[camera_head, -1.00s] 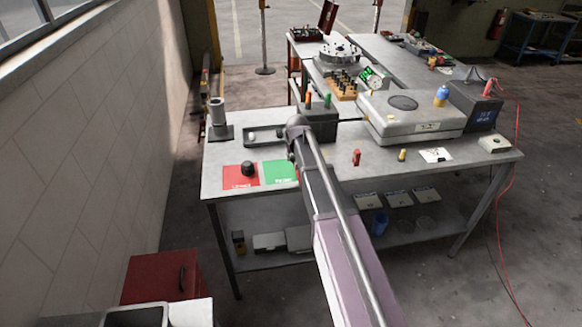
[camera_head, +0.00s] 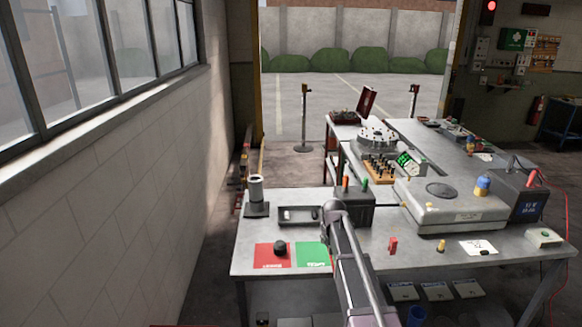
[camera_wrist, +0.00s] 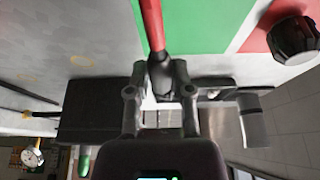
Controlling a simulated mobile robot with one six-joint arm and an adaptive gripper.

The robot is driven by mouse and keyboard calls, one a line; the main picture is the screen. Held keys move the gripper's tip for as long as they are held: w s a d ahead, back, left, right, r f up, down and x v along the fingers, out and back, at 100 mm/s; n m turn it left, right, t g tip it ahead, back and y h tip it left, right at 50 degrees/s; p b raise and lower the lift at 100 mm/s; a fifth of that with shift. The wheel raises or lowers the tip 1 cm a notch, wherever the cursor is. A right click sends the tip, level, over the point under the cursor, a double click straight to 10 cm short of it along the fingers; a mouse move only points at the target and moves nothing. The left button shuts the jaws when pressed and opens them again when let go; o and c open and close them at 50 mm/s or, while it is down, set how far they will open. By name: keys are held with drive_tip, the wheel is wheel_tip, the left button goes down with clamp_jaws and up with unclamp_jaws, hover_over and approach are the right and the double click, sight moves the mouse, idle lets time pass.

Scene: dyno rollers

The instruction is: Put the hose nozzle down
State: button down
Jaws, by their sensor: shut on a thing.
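My gripper (camera_wrist: 160,88) is shut on the hose nozzle (camera_wrist: 162,72), whose dark part sits between the two fingers in the wrist view. A red length (camera_wrist: 152,25) runs from it toward the top edge, over the green mat. I cannot tell whether the nozzle touches the bench. In the head view my arm reaches over the front of the workbench (camera_head: 300,285), and its end hides the fingers and the nozzle. The green mat (camera_head: 312,254) and red mat (camera_head: 265,263) lie at the bench's left front, just left of my arm.
A black knob (camera_head: 280,247) stands on the red mat. A grey tray (camera_head: 292,216), a grey cylinder (camera_head: 256,196) and a dark box (camera_head: 355,211) stand behind the mats. Small red and yellow items and a large grey unit (camera_head: 455,215) are to the right. A wall borders the left.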

sight(326, 240)
wheel_tip(326, 240, up, 14)
drive_tip(key=p, duration=1.4)
drive_tip(key=shift+r, duration=0.15)
drive_tip(key=shift+a, duration=0.15)
drive_tip(key=shift+a, duration=0.5)
